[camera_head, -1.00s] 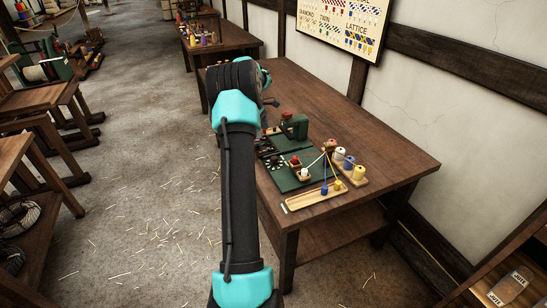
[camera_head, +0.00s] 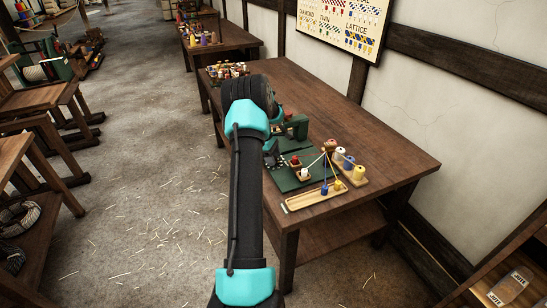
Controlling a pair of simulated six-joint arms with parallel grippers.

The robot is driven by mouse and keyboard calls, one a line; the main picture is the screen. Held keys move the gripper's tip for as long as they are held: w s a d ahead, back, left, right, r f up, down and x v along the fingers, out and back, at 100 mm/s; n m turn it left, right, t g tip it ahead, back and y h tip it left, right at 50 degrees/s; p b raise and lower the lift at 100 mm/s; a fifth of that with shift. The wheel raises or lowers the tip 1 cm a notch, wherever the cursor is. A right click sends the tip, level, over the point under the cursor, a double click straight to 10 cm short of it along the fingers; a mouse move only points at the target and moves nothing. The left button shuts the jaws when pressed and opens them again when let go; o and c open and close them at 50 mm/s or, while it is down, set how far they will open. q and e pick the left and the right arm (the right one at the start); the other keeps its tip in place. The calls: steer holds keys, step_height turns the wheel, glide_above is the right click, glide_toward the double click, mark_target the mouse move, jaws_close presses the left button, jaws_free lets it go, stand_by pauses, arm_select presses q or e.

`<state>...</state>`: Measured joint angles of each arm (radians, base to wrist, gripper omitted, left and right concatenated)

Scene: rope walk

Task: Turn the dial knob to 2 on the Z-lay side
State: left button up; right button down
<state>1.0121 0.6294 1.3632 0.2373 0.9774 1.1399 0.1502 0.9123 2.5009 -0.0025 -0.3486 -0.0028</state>
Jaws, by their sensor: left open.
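A green rope-making machine (camera_head: 293,176) stands on the brown wooden table (camera_head: 330,104). Its flat plate carries small wooden cups with red and white pieces, and an upright green block (camera_head: 297,124) rises at its back. A dark patch with white marks (camera_head: 277,160) shows on the plate beside my arm. The dial knob and its numbers are too small or too covered to make out. My right gripper is out of view.
A wooden tray (camera_head: 313,198) lies in front of the machine, with blue and yellow spools near it. Cords run up to a wooden post. A spool stand (camera_head: 357,180) is at the right. The table's right end is clear. Coloured spools (camera_head: 227,71) stand at the back.

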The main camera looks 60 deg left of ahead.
arm_select(q)
steer(key=shift+c, duration=0.2)
steer(key=c, duration=0.9)
